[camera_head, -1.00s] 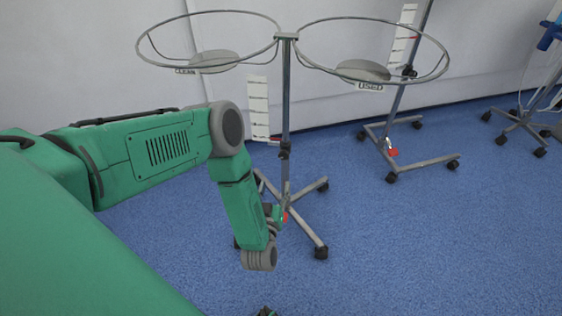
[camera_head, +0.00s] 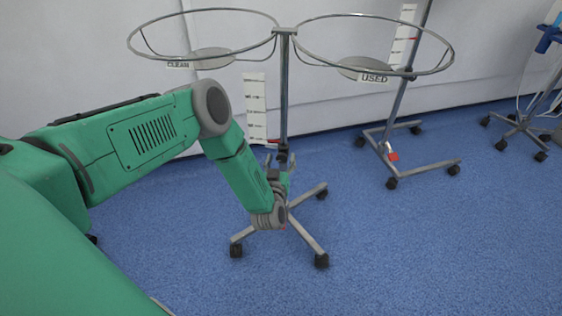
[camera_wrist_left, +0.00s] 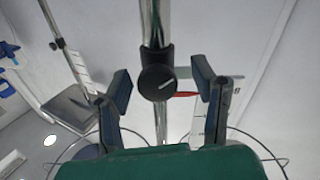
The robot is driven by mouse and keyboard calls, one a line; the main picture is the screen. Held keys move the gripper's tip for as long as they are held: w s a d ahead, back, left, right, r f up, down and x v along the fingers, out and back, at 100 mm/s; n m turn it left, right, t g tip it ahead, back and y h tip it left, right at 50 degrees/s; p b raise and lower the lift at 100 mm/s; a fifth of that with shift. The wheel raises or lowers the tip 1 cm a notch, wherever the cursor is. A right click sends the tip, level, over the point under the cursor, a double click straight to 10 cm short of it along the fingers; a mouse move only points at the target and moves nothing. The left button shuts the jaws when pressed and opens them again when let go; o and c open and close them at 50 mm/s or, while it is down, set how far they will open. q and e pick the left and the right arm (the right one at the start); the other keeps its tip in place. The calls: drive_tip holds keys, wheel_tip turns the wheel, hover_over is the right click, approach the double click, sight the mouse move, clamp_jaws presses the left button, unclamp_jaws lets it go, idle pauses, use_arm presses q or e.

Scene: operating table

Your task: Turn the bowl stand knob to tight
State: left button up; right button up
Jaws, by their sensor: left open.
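The bowl stand (camera_head: 284,90) is a metal pole on a wheeled base with two wire rings at the top, labelled CLEAN and USED. Its black round knob (camera_wrist_left: 156,82) with a white line sits on the pole in the left wrist view, with a red pointer beside it. My left gripper (camera_wrist_left: 161,88) is open, one finger on each side of the knob, with gaps visible. In the head view, my left gripper (camera_head: 279,160) is at the pole near the knob, partly hidden by my wrist. My right gripper is out of view.
A second wheeled stand (camera_head: 395,110) with a scale and red tag is to the right, and another wheeled stand (camera_head: 520,125) is at the far right. A white wall is behind. The blue floor (camera_head: 430,250) is clear at front right.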

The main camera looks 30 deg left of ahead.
use_arm(q)
drive_tip(key=shift+d, duration=0.15)
drive_tip(key=shift+c, duration=0.4)
drive_tip(key=shift+d+r, duration=0.1)
drive_tip(key=c, duration=1.1)
